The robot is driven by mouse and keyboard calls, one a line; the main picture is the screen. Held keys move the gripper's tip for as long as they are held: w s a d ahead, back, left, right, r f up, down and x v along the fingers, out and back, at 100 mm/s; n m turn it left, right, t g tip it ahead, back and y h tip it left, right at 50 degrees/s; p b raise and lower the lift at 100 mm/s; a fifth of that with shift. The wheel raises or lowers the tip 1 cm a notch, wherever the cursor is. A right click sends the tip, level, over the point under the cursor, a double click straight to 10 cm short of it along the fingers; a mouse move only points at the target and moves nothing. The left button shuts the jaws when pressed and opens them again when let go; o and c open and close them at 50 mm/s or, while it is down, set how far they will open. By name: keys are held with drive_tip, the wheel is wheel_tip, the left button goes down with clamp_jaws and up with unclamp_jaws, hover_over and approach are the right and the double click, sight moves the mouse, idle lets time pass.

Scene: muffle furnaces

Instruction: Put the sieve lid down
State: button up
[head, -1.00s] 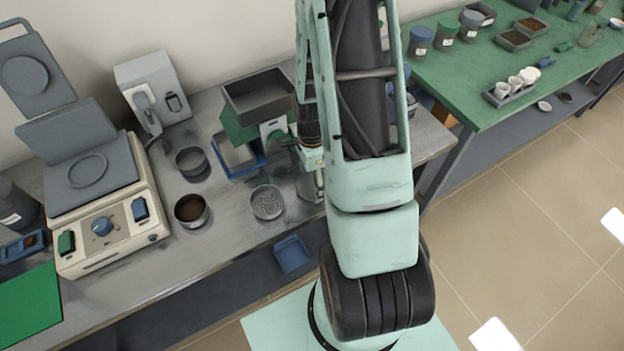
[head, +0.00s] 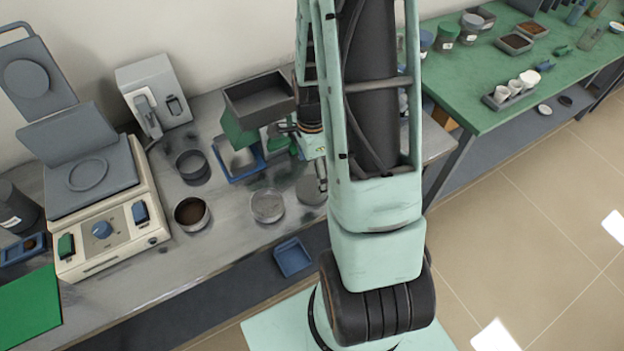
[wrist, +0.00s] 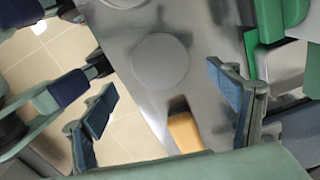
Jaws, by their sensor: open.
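The sieve lid is a flat grey disc (head: 311,191) lying on the metal bench, to the right of a round shallow pan. In the wrist view the lid (wrist: 160,61) lies flat, beyond my fingertips and between their lines. My gripper (wrist: 166,98) is open, with its two blue-grey pads wide apart and nothing between them. In the head view my gripper (head: 322,178) is above the lid and hides part of it; the pads show only poorly there.
The round pan (head: 268,206), a dish with brown material (head: 191,213) and an empty dark ring (head: 192,166) stand left of the lid. A hopper device (head: 260,100) with a blue-edged tray (head: 240,163) stands behind. A balance-like instrument (head: 105,230) is farther left.

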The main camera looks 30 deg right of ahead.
sight(312, 187)
wheel_tip(312, 187, up, 7)
drive_tip(key=shift+f, duration=0.2)
idle(0.6)
